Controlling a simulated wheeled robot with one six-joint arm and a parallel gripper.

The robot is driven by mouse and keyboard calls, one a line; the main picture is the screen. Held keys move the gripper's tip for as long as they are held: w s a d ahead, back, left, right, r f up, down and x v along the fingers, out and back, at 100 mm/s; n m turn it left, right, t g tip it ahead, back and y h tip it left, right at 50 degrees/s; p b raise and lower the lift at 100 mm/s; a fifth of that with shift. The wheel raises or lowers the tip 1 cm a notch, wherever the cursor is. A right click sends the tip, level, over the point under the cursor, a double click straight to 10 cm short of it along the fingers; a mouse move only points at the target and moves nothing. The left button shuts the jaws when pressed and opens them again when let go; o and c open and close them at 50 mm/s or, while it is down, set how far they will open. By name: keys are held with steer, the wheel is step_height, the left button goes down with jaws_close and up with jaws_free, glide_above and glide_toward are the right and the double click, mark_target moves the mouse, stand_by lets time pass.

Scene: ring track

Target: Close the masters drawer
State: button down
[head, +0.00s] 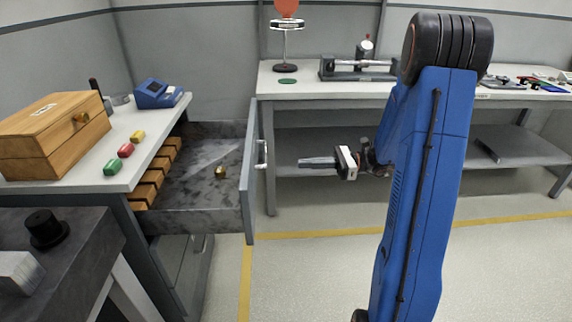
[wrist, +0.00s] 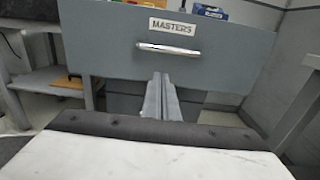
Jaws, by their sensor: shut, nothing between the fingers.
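The masters drawer (head: 247,180) is pulled well out of the grey cabinet at the left in the head view. Its grey front carries a "MASTERS" label (wrist: 172,26) and a silver bar handle (wrist: 168,48) in the wrist view. Inside the drawer are several wooden blocks (head: 155,177) along its left side and a small brass piece (head: 220,172). My gripper (head: 302,162) is shut and empty, to the right of the drawer front and apart from it. In the wrist view its closed fingers (wrist: 161,98) point at the front, just below the handle.
The cabinet top holds a wooden box (head: 55,135), a blue device (head: 158,93) and red, green and yellow pieces (head: 126,150). A workbench (head: 330,90) with instruments stands behind my arm. A dark table (head: 85,235) is at the near left. The floor (head: 320,270) right of the drawer is clear.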

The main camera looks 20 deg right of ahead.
steer(key=x, duration=1.3)
steer(key=shift+a, duration=0.2)
glide_toward(191, 179)
steer(key=w+a+r, duration=0.1)
steer(key=a, duration=0.2)
steer(key=w+a+r, duration=0.1)
steer(key=a+r, duration=0.1)
steer(key=a, duration=0.1)
steer(key=w+a+r, duration=0.1)
steer(key=a, duration=0.2)
steer(key=shift+a+r, duration=0.2)
steer(key=shift+r, duration=0.2)
steer(key=shift+w+a, duration=0.2)
steer(key=shift+a, duration=0.35)
steer(key=shift+w+a+r, duration=0.1)
steer(key=shift+r, duration=0.1)
